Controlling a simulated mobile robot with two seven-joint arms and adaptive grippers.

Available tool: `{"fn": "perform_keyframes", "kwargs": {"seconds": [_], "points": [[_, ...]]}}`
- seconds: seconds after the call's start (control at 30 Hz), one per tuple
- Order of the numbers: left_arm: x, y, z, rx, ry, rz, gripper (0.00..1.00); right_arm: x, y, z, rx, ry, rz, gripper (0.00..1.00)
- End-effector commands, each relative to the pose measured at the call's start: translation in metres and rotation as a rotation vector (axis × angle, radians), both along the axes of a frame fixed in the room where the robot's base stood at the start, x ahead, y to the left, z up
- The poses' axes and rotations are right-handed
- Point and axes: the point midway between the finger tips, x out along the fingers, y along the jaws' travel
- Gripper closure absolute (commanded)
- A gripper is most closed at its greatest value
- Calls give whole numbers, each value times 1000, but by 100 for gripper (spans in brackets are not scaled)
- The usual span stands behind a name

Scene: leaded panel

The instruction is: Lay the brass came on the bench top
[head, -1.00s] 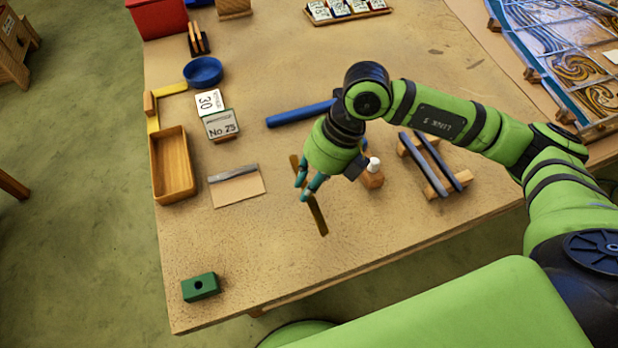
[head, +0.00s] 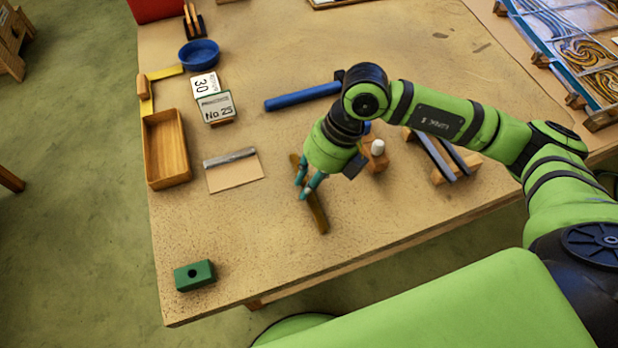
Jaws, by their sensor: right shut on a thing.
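The brass came (head: 317,212) is a thin, dark gold strip over the front middle of the bench top (head: 400,215). My right gripper (head: 305,187) points down and is shut on it, with teal fingertips around its middle. One end shows behind the fingers, and the other slants down and right towards the front edge. I cannot tell whether the came touches the bench or hangs just above it. My left gripper is not in view.
A steel strip on card (head: 236,177) and a wooden tray (head: 166,148) lie left of the came. A small white-capped wooden block (head: 375,158) and dark bars on wooden rests (head: 447,160) lie right. A green block (head: 194,275) sits front left. The bench between is clear.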

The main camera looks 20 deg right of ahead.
Motion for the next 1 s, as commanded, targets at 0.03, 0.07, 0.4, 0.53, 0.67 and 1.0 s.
{"fn": "perform_keyframes", "kwargs": {"seconds": [0.03, 0.07, 0.4, 0.53, 0.67, 1.0], "points": [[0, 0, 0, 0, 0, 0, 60, 0, 0, 0, 0, 0, 0, 100], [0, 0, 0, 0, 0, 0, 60, 0, 0, 0, 0, 0, 0, 100], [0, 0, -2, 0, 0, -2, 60, 0, 0, -2, 1, 0, 0, 74], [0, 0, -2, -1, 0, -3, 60, 0, 0, -2, -1, 0, 0, 50], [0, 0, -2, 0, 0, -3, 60, 0, 0, -2, -2, 1, -1, 50], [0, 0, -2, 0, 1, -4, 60, 0, -1, -2, -2, 1, -1, 50]]}}
